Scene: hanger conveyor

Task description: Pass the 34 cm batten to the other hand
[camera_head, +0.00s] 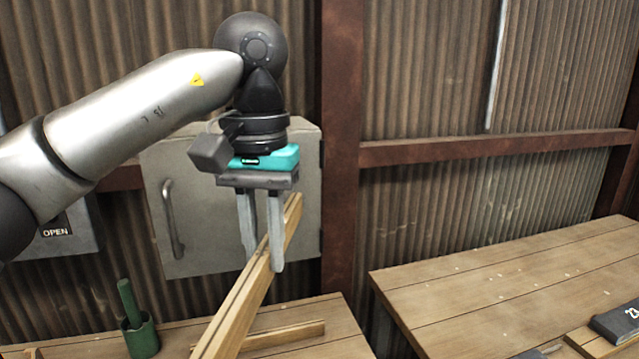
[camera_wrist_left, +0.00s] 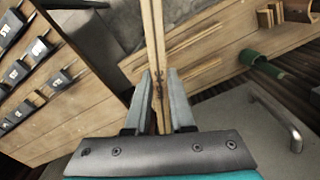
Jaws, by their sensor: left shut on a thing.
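My left gripper (camera_head: 262,262) points down and is shut on a long pale wooden batten (camera_head: 236,312). The batten is held in the air above the left bench and slants from upper right to lower left. Its lower end runs out of the bottom of the head view. In the left wrist view, the fingertips (camera_wrist_left: 159,80) pinch the batten (camera_wrist_left: 153,40), which runs up out of the picture. Its length cannot be read. My right gripper is in neither view.
Another wooden batten (camera_head: 285,335) lies on the left bench beside a green cup (camera_head: 140,336). A grey cabinet (camera_head: 222,225) with a handle stands close behind the gripper. The right bench (camera_head: 470,280) is mostly clear, with dark numbered blocks (camera_head: 617,322). A gap separates the benches.

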